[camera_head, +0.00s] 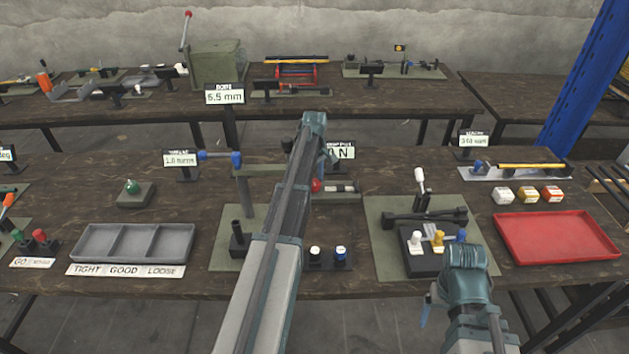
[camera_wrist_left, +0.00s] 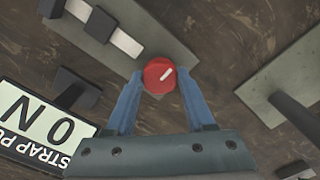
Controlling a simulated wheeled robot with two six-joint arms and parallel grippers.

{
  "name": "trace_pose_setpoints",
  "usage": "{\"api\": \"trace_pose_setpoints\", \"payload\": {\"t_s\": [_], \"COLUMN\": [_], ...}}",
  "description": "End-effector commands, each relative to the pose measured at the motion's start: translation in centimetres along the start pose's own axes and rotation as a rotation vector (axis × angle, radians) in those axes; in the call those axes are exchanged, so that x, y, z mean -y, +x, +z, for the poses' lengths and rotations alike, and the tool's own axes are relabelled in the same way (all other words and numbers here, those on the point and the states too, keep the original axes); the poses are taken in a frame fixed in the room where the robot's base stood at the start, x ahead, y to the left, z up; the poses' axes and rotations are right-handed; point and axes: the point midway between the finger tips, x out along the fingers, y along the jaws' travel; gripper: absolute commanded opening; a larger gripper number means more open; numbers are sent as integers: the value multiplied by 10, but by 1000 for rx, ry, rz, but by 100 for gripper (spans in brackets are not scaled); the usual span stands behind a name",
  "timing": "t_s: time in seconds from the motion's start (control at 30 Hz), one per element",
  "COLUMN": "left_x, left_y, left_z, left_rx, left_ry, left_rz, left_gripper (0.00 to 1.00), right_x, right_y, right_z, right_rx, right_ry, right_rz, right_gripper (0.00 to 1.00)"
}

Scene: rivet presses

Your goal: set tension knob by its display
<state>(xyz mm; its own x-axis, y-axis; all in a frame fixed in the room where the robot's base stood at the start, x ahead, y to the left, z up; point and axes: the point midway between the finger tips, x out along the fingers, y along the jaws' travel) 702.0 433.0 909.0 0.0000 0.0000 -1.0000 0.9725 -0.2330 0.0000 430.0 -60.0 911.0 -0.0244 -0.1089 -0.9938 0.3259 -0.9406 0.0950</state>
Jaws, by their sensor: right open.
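The red knob (camera_wrist_left: 159,75) has a white pointer mark, slanting to the upper right in the left wrist view. It also shows in the head view (camera_head: 316,186). My left gripper (camera_head: 327,160) is over it; its blue fingers (camera_wrist_left: 162,92) stand apart on either side, with a narrow gap visible at the right. Whether either finger touches is unclear. The strap pull display (camera_wrist_left: 40,125) appears rotated and cut off, seemingly reading 0 N; in the head view the display (camera_head: 345,152) is partly hidden. My right gripper (camera_head: 425,308) is open and empty at the front edge.
A three-part grey tray (camera_head: 132,243) stands left, and a red tray (camera_head: 556,237) right. A fixture with coloured knobs (camera_head: 425,258) is near my right arm. Other displays (camera_head: 180,160) stand behind.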

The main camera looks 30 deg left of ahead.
Motion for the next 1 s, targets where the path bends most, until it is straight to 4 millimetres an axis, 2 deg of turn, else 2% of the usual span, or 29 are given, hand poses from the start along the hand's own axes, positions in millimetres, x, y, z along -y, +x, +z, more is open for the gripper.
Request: {"api": "trace_pose_setpoints", "payload": {"t_s": [0.03, 0.17, 0.2, 0.57, 1.0], "left_x": [0, 0, 0, 0, 0], "left_y": [0, 0, 0, 0, 0], "left_z": [0, 0, 0, 0, 0], "left_rx": [0, 0, 0, 0, 0], "left_ry": [0, 0, 0, 91, 477], "left_rz": [0, 0, 0, 0, 0], "left_gripper": [25, 1, 0, 0, 0], "right_x": [0, 0, 0, 0, 0], "right_y": [0, 0, 0, 0, 0], "right_z": [0, 0, 0, 0, 0], "right_rx": [0, 0, 0, 0, 0], "right_ry": [0, 0, 0, 0, 0], "right_rz": [0, 0, 0, 0, 0], "right_gripper": [84, 84, 84, 84, 84]}}
